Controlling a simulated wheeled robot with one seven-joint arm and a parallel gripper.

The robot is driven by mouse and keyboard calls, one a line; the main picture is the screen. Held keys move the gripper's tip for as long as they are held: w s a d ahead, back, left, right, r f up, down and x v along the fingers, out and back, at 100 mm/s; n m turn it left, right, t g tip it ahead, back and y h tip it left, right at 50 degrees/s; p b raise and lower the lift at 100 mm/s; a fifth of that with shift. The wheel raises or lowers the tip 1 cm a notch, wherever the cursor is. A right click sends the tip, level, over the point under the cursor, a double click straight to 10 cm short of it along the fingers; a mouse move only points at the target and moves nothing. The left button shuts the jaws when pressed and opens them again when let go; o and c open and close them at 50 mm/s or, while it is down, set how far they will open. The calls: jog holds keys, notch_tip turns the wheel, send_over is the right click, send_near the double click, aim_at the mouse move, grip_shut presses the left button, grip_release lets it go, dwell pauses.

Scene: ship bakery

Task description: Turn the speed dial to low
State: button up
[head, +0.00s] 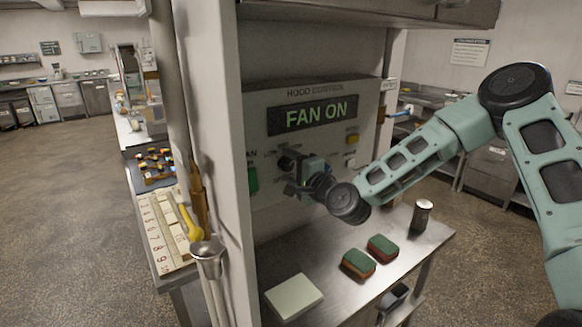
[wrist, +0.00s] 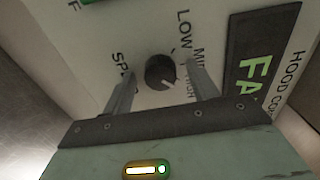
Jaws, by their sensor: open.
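The speed dial (wrist: 160,72) is a round black knob on the pale hood control panel (head: 340,98). In the wrist view its white mark points down and right, toward the HIGH label; LOW and MID are printed above and right of it. My gripper (wrist: 162,66) is open, with one finger on each side of the dial. I cannot tell whether the fingers touch it. In the head view my gripper (head: 296,176) is at the panel and hides most of the dial area. The display (head: 316,115) reads FAN ON.
A green fan switch (head: 251,180) is left of my gripper, and a yellow button (head: 352,138) is at right. On the metal counter below are two sponges (head: 358,264), a white block (head: 293,296) and a metal can (head: 422,215). A pale post (head: 219,130) stands at left.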

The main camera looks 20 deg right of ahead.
jog(key=c, duration=1)
jog(key=shift+f+n+b, duration=0.1)
jog(key=shift+n+b, duration=0.2)
jog(key=shift+b, duration=0.05)
jog(key=n+b, duration=0.4)
jog(key=shift+f+b, duration=0.15)
jog(key=shift+b, duration=0.15)
jog(key=n+b, duration=0.9)
jog(key=b, duration=0.1)
jog(key=shift+b, duration=0.4)
jog(key=n+b, duration=0.4)
jog(key=shift+b, duration=0.35)
jog(key=shift+r+n, duration=0.2)
jog(key=shift+n, duration=0.1)
